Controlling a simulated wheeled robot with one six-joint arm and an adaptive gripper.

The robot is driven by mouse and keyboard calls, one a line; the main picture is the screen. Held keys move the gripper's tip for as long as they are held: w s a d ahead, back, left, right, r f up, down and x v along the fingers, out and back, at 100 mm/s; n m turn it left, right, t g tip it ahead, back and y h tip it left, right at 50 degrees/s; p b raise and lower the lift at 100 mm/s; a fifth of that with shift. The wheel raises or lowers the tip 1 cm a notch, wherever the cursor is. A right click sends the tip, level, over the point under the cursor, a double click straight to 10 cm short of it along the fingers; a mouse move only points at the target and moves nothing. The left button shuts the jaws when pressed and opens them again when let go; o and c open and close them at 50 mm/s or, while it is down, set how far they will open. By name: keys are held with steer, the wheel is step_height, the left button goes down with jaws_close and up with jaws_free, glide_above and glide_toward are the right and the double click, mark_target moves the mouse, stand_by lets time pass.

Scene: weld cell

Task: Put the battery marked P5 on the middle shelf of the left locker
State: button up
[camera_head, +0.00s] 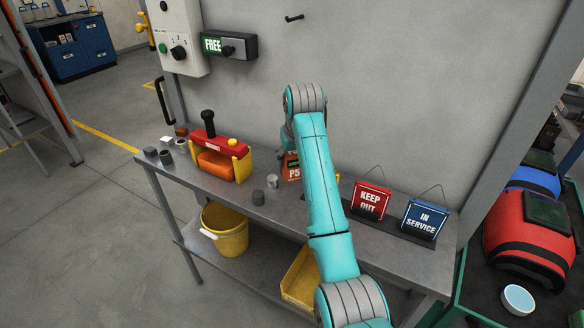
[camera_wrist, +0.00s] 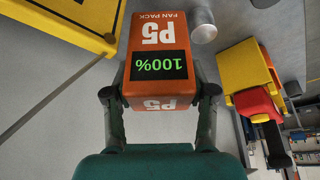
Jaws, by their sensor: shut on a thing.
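The battery marked P5 (camera_head: 291,172) is an orange block on the workbench side of the head view, partly hidden behind my arm. In the wrist view the P5 battery (camera_wrist: 157,42) shows its white "P5 FAN PACK" lettering and a green "100%" display, upside down. My gripper (camera_wrist: 158,98) is shut on it, with one dark finger on each side of its near end. In the head view the gripper is hidden by my arm. I cannot tell whether the battery touches the bench. I cannot make out the left locker or its middle shelf in either view.
The metal bench (camera_head: 235,198) holds a red-and-yellow unit (camera_head: 220,146) with an orange block, several small cylinders, a KEEP OUT sign (camera_head: 370,199) and an IN SERVICE sign (camera_head: 424,218). A yellow bucket (camera_head: 225,230) stands below. A grey wall is behind; open floor lies left.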

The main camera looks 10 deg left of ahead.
mark_target(292, 168)
steer(key=shift+f, duration=1.75)
steer(key=o, duration=1.5)
steer(key=shift+f, duration=0.15)
steer(key=shift+c, duration=0.2)
